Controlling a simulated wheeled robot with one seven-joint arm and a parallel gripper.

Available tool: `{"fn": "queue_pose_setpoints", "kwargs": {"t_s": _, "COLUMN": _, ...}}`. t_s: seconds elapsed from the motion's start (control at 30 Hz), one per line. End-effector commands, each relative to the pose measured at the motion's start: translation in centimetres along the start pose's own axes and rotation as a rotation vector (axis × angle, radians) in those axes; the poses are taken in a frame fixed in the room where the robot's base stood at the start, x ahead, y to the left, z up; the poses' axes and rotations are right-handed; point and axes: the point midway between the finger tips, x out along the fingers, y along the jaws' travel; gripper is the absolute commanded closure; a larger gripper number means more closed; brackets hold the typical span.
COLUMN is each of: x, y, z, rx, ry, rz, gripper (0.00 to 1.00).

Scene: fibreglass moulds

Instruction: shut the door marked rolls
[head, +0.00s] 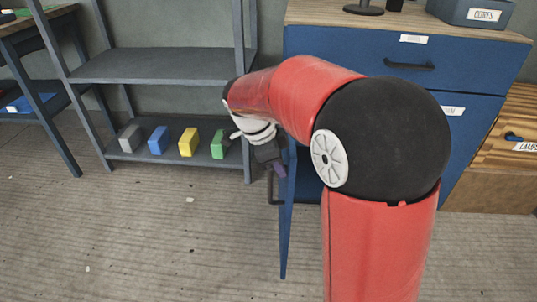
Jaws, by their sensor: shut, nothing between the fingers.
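A blue cabinet (330,44) stands at the right of the picture. Its blue door (285,240) is swung open and points toward me, seen nearly edge-on. A dark bar handle (271,192) is on the door's left face. No label reading rolls can be read on the door from here. My gripper (280,172) is shut and empty, with purplish fingertips, at the door's left side near the top of the handle. I cannot tell whether it touches the door or handle. My red arm hides most of the cabinet opening and part of a label.
A grey shelf rack (150,65) at left holds a grey, a blue, a yellow and a green block low down. A drawer (400,62) is above the door opening. A wooden unit (505,150) stands right.

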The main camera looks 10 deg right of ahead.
Motion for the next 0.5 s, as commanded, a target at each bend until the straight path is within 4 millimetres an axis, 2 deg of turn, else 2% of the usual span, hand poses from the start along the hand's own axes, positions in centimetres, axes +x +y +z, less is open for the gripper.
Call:
{"fn": "queue_pose_setpoints", "kwargs": {"t_s": 0.03, "x": 0.0, "y": 0.0, "z": -1.0, "rx": 0.006, "ry": 0.001, "rz": -0.001, "gripper": 1.0}}
{"fn": "queue_pose_setpoints", "kwargs": {"t_s": 0.2, "x": 0.7, "y": 0.0, "z": -2.4, "rx": 0.003, "ry": 0.001, "rz": -0.001, "gripper": 1.0}}
{"fn": "queue_pose_setpoints", "kwargs": {"t_s": 0.5, "x": 0.8, "y": 0.0, "z": -2.8, "rx": 0.001, "ry": 0.001, "rz": -0.002, "gripper": 1.0}}
